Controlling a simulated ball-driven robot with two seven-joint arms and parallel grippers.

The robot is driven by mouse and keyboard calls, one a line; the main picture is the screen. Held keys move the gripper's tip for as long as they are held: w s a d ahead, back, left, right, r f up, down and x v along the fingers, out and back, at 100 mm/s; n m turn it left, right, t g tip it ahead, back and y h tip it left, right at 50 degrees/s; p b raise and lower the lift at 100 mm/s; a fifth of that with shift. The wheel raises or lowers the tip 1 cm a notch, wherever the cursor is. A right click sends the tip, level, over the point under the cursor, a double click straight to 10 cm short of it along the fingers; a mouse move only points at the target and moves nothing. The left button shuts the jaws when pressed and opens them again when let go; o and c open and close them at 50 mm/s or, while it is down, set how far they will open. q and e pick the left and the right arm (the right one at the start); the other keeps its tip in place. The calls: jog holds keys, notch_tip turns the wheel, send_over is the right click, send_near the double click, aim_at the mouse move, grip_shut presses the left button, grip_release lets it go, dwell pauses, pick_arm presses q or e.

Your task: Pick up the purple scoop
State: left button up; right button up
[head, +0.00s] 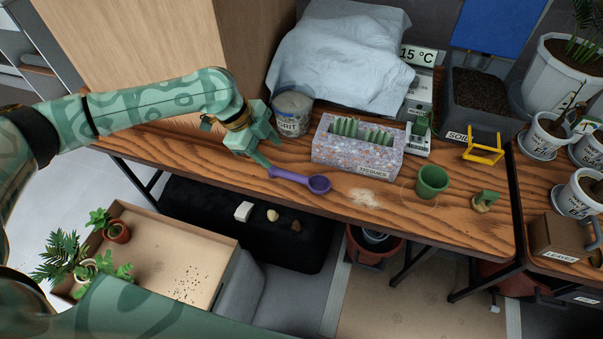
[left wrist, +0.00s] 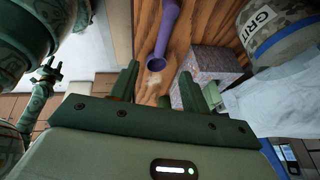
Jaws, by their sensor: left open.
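The purple scoop (head: 288,176) lies on the wooden table near its front edge, with its handle to the left and its bowl to the right. My left gripper (head: 268,153) is open just above and behind the handle's left end, with nothing in it. In the left wrist view, the scoop (left wrist: 168,30) shows beyond the open fingers (left wrist: 160,71). It appears apart from both fingers.
A grit tin (head: 292,115) stands close behind the gripper. A speckled tissue box (head: 357,150) sits right of it. A green cup (head: 432,181) and a yellow frame (head: 484,148) are farther right. Spilled pale grains (head: 365,198) lie right of the scoop.

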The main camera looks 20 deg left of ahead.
pick_arm(q)
jog(key=b, duration=0.2)
send_over(296, 176)
jog(key=s+a, duration=0.1)
jog(key=a, duration=0.2)
notch_tip(296, 176, down, 7)
jog(key=shift+d+f, duration=0.35)
jog(key=shift+f, duration=0.05)
jog(key=b+x, duration=0.2)
jog(key=x, duration=0.3)
jog(key=shift+w+d+b, duration=0.15)
jog(key=shift+b, duration=0.2)
jog(key=shift+r, duration=0.15)
jog(key=shift+c, duration=0.7)
jog(key=c, duration=0.9)
pick_arm(e)
jog(key=shift+g, duration=0.3)
jog(key=f, duration=0.1)
jog(key=s+f, duration=0.1)
jog(key=f, duration=0.1)
jog(key=s+f, duration=0.1)
jog(key=f, duration=0.1)
jog(key=shift+s+a, duration=0.1)
